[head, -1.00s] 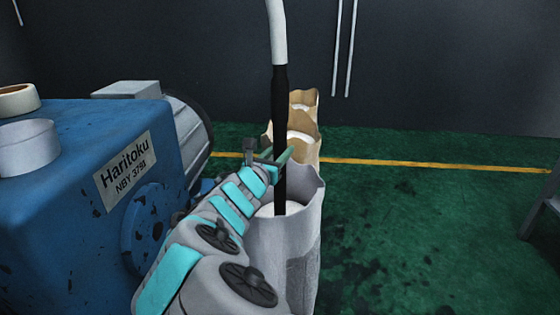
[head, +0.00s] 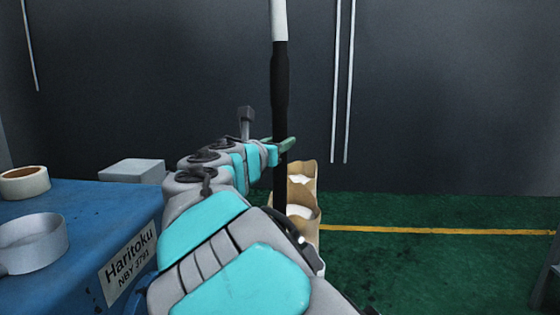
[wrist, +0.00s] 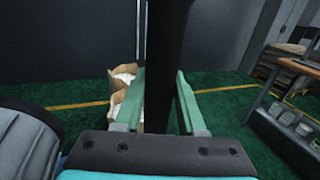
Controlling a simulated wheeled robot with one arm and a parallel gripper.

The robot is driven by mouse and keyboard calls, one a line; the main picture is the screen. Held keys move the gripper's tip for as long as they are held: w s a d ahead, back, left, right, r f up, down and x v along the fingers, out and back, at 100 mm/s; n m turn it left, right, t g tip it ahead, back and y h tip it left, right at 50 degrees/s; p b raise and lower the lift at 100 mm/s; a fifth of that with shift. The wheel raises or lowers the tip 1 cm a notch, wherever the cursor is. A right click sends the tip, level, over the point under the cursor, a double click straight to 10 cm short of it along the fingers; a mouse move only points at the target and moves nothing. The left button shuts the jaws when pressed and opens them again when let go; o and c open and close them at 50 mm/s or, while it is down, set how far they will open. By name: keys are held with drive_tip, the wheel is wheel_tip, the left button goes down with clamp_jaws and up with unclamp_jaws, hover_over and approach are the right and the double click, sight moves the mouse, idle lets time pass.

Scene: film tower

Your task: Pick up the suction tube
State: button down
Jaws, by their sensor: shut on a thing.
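The suction tube (head: 280,90) is a long upright pipe, black below and white above, its top running out of the head view. My gripper (head: 284,144) is shut on its black part, with the green fingers on either side of it. In the wrist view the black tube (wrist: 164,60) stands between the green fingers of my gripper (wrist: 163,105). My arm hides the tube's lower end in the head view, so I cannot tell where it ends.
Paper sacks (head: 301,215) with pale contents stand behind the tube. A blue machine (head: 85,225) is at left, with a tape roll (head: 24,184) and a grey ring (head: 32,243) on top. A shelf (wrist: 285,130) stands at right in the wrist view.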

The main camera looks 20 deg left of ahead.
sight(277, 81)
drive_tip(key=shift+d+r, duration=0.1)
drive_tip(key=shift+r, duration=0.8)
drive_tip(key=shift+r+p, duration=2.45)
drive_tip(key=shift+p, duration=0.2)
drive_tip(key=shift+r+b, duration=0.3)
drive_tip(key=shift+r, duration=1.65)
drive_tip(key=shift+r, duration=1.55)
